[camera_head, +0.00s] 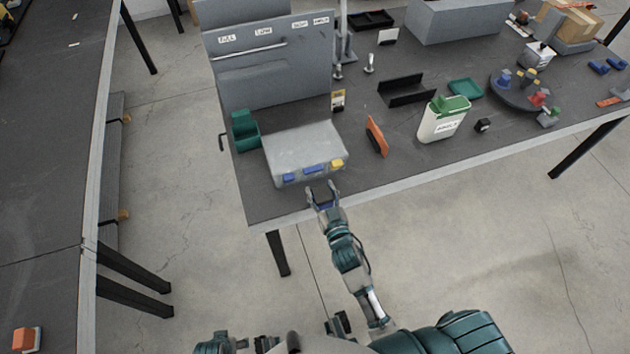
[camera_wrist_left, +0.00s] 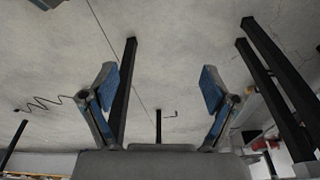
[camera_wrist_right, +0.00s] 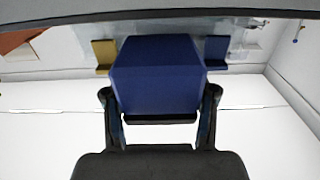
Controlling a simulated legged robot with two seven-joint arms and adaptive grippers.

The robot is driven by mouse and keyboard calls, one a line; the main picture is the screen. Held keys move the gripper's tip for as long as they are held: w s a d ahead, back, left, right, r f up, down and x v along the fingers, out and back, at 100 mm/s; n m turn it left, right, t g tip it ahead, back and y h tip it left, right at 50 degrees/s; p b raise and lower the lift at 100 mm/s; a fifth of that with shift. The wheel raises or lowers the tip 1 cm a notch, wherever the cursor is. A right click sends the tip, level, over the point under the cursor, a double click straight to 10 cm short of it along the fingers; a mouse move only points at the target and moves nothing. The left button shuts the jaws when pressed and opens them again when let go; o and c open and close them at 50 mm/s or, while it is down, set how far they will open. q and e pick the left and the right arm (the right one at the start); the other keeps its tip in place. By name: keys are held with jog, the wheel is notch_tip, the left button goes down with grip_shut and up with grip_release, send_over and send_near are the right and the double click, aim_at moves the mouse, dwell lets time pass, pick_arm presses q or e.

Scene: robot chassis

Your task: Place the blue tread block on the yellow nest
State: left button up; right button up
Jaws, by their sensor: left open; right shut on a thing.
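My right gripper (camera_head: 322,194) is shut on the blue tread block (camera_wrist_right: 157,75), just off the front of a pale grey chassis box (camera_head: 303,146). The block fills the middle of the right wrist view. In the head view the fingers mostly hide it. The yellow nest (camera_head: 337,163) is at the right end of the chassis front edge; it also shows in the right wrist view (camera_wrist_right: 104,55), left of the block and apart from it. Blue nests (camera_head: 313,169) sit beside it to the left. My left gripper (camera_wrist_left: 158,95) is open and empty, over the floor.
A green holder (camera_head: 244,130) stands left of the chassis and an orange plate (camera_head: 377,136) right of it. A white bin (camera_head: 443,118) and a round grey stand (camera_head: 518,92) are farther right. A grey cabinet (camera_head: 270,60) rises behind. The table's front edge (camera_head: 420,167) runs close to the gripper.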

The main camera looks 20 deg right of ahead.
aim_at(319, 188)
jog(key=shift+w, duration=0.8)
jog(key=w, duration=0.2)
jog(key=shift+w+a, duration=0.1)
jog(key=shift+w, duration=0.3)
jog(key=shift+w+f+b, duration=0.25)
jog(key=shift+f+b, duration=0.25)
jog(key=shift+f, duration=0.35)
pick_arm(q)
jog(key=r, duration=0.3)
jog(key=shift+s+a, duration=0.15)
jog(key=shift+s, duration=0.15)
pick_arm(e)
jog(key=shift+s+r, duration=0.1)
jog(key=shift+r, duration=0.05)
jog(key=o, duration=1.2)
pick_arm(q)
jog(key=shift+w, duration=0.1)
pick_arm(e)
jog(key=shift+o, duration=0.2)
